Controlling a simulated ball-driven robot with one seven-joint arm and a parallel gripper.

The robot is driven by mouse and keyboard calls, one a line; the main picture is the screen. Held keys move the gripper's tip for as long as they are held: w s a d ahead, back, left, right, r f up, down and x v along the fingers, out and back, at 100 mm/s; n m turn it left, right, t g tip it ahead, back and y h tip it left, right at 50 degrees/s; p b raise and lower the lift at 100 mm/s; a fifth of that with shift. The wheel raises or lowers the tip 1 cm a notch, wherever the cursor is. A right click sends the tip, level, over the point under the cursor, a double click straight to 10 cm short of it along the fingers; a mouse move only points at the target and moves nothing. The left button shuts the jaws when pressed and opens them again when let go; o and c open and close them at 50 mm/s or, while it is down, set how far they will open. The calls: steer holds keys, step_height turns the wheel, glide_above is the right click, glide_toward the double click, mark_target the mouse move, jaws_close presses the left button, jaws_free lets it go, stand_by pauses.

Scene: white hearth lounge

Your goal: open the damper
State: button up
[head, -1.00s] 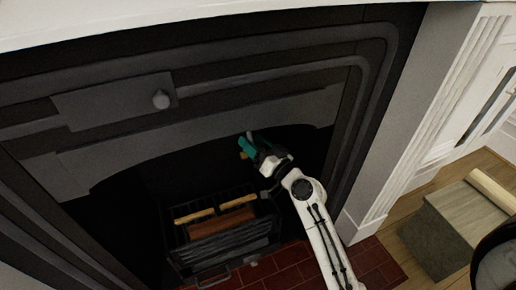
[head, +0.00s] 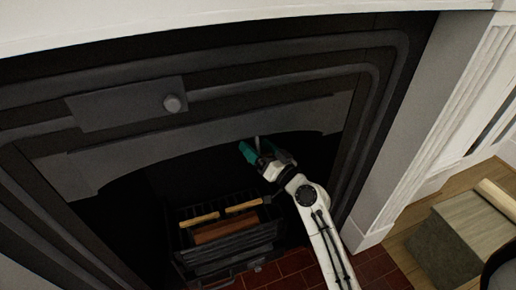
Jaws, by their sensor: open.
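My gripper (head: 252,148), with a teal finger and a white wrist, is at the top of the firebox opening, below and to the right of the knob. It is open and clearly apart from the knob, and I see nothing held in it.
A dark grate (head: 228,245) with several logs stands in the firebox below my gripper. Red hearth tiles (head: 292,263) lie in front. A white mantel runs along the top. A grey block (head: 470,226) stands on the wooden floor at right.

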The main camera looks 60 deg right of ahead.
steer(key=b+v, duration=0.1)
steer(key=v, duration=0.9)
steer(key=shift+s+b, duration=0.3)
steer(key=shift+s, duration=0.05)
steer(key=shift+a, duration=0.15)
